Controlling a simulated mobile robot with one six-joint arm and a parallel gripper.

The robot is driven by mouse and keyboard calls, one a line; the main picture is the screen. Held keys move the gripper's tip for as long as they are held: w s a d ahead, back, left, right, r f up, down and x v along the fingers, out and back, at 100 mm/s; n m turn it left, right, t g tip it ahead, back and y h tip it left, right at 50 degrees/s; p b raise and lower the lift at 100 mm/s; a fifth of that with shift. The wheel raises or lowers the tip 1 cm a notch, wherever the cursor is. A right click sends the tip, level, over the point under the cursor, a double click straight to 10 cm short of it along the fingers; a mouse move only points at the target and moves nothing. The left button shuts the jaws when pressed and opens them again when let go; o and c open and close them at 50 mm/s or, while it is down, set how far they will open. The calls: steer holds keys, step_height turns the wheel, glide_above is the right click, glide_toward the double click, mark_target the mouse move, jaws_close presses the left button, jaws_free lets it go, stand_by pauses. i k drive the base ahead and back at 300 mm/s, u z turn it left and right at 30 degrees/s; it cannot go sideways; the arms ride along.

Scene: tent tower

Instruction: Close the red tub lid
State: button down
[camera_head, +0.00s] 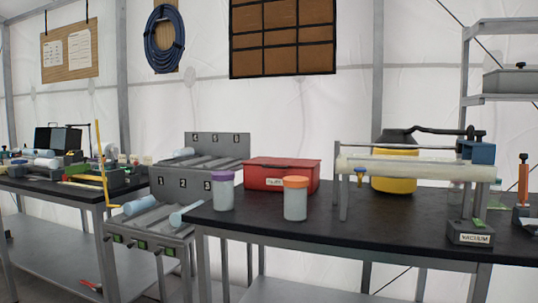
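The red tub (278,180) stands on the black-topped table, near its back left part. Its red lid (284,162) shows as a flat top over the body and looks down or nearly down. I cannot tell whether it is fully seated. A small pale label is on the tub's front. My gripper is not in view.
A purple-capped jar (223,191) and an orange-capped jar (295,198) stand in front of the tub. A metal frame with a pale roller (418,169) and a yellow container (394,171) are to its right. A numbered rack (181,187) is at left.

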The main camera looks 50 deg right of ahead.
mark_target(267, 163)
steer(key=z, duration=0.3)
steer(key=i, duration=1)
steer(key=u, duration=0.3)
